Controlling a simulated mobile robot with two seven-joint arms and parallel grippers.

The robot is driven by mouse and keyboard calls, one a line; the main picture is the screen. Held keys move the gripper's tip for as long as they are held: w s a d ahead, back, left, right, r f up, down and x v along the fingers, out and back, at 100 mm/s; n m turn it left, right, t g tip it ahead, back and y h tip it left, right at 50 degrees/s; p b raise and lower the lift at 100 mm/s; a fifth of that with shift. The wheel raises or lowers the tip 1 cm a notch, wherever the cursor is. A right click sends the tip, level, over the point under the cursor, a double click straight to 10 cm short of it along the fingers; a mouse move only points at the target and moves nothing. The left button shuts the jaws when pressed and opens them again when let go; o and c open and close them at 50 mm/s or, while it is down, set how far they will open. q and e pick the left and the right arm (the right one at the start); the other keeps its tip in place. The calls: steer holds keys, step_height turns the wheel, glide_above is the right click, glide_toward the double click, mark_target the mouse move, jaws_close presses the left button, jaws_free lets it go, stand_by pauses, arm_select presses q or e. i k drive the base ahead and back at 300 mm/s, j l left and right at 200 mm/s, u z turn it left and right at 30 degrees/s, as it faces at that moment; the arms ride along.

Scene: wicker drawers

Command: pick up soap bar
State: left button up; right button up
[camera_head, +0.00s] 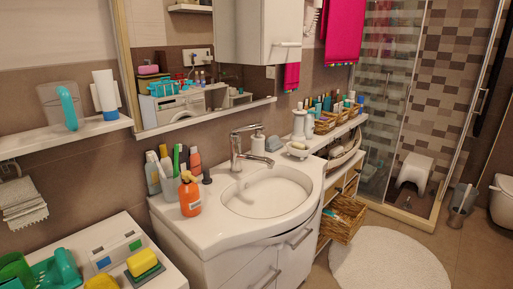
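A small pale bar (298,145), which looks like a soap bar, lies in a white dish on the counter to the right of the sink (265,195). A greenish-beige rounded object (273,143) sits behind the basin, beside a white pump dispenser (258,144); it is too small to tell whether it is also soap. Neither of my grippers shows in the head view.
A chrome faucet (238,150) stands at the back of the basin. An orange pump bottle (190,195) and several tubes and bottles stand left of it. Wicker drawers (342,218) stick out right of the vanity. A round white rug (390,262) lies on open floor.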

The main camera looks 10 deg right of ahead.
mark_target(296, 145)
steer(key=i+l+u, duration=0.15)
steer(key=l+u, duration=0.5)
steer(key=i+l+u, duration=0.15)
steer(key=l, duration=0.3)
steer(key=l+u, duration=0.2)
steer(key=l, duration=0.25)
steer(key=l+u, duration=0.15)
steer(key=l, duration=1.15)
steer(key=l+u, duration=0.1)
steer(key=l, duration=1.2)
steer(key=k, duration=0.05)
